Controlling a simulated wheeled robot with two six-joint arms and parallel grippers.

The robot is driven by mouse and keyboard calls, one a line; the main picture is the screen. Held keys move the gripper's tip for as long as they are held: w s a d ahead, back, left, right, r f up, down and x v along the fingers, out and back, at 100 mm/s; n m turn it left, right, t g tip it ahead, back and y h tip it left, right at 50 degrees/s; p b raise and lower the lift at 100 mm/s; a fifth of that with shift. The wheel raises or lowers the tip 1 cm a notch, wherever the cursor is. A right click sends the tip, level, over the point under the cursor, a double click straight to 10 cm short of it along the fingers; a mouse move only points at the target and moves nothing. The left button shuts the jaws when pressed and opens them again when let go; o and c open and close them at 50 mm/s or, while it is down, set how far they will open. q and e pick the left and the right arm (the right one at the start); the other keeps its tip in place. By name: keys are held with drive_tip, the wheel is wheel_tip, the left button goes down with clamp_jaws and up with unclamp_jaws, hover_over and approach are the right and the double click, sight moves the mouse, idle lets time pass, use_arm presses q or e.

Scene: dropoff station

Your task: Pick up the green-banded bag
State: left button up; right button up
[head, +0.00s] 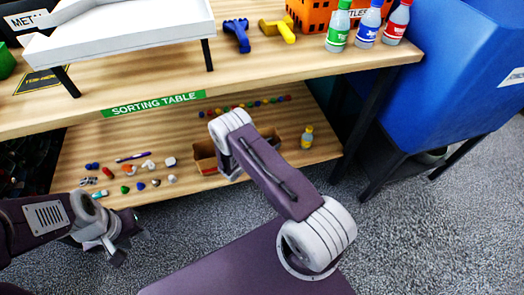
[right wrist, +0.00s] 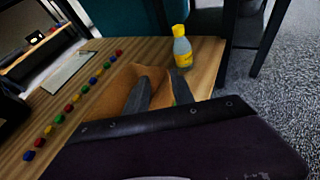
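I cannot make out a bag with a green band for certain. A brown open-topped container (head: 205,158), box or bag, sits on the lower shelf, partly hidden behind my right arm. It also shows in the right wrist view (right wrist: 120,88), with a small green patch near its right side. My right gripper (right wrist: 160,78) is over this container, its two dark fingers apart, with nothing visibly clamped between them. In the head view the right fingers are hidden by the arm. My left gripper (head: 126,245) is low at the left, in front of the shelf; its finger gap is unclear.
A yellow-capped bottle (head: 307,137) stands right of the container. A row of coloured pieces (right wrist: 75,100) and scattered small items (head: 140,178) lie on the lower shelf. The sorting table (head: 240,88) overhangs it. A blue bin (head: 450,90) stands at the right.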

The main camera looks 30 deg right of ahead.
drive_tip(key=shift+x, duration=1)
clamp_jaws()
idle(0.6)
